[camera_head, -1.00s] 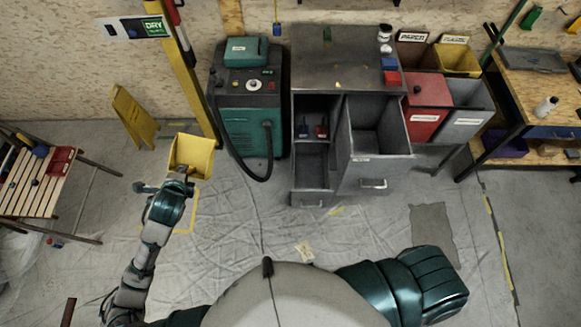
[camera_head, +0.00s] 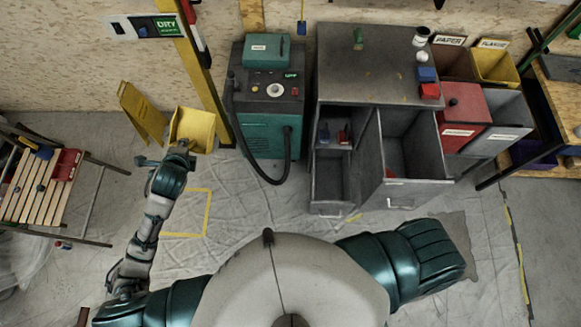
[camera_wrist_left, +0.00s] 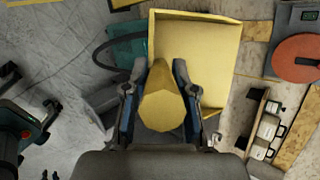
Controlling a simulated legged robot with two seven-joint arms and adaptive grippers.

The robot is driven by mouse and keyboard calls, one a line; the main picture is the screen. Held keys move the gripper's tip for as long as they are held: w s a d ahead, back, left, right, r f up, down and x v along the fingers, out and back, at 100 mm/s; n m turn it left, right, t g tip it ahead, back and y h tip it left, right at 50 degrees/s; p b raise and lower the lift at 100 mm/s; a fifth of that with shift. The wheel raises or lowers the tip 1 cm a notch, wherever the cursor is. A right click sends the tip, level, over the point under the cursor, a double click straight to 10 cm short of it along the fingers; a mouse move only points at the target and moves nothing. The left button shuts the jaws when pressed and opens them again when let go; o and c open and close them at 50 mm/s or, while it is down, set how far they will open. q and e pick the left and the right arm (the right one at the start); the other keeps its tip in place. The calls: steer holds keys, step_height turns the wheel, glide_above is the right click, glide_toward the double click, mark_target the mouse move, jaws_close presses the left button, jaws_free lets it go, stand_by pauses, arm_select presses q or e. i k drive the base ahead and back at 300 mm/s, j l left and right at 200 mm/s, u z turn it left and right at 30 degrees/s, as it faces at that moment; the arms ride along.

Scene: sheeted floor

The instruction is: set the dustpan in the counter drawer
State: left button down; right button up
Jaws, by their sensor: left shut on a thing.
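The yellow dustpan (camera_head: 192,128) is held in front of me, left of the counter. My left gripper (camera_head: 181,148) is shut on its handle. In the left wrist view the dustpan (camera_wrist_left: 218,42) spreads beyond the fingers, and its thick handle sits between the fingertips (camera_wrist_left: 160,100). The grey counter (camera_head: 380,65) stands to the right, with a large right drawer (camera_head: 415,182) pulled open and a lower left drawer (camera_head: 330,205) also open. A small red thing lies in the large drawer. The dustpan is apart from the counter. My right gripper is out of view.
A teal machine (camera_head: 262,135) with a hanging hose stands between dustpan and counter. A yellow floor sign (camera_head: 140,112) and post (camera_head: 200,75) are behind the dustpan. A slatted bench (camera_head: 35,185) is at left, bins (camera_head: 465,115) at right. The sheeted floor ahead is mostly clear.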

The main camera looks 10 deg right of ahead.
mark_target(328, 190)
steer(key=i+z, duration=0.15)
steer(key=z, duration=0.35)
steer(key=i+z, duration=0.2)
steer(key=z, duration=0.25)
steer(key=i+j+z, duration=0.1)
steer(key=z, duration=0.4)
steer(key=j, duration=0.1)
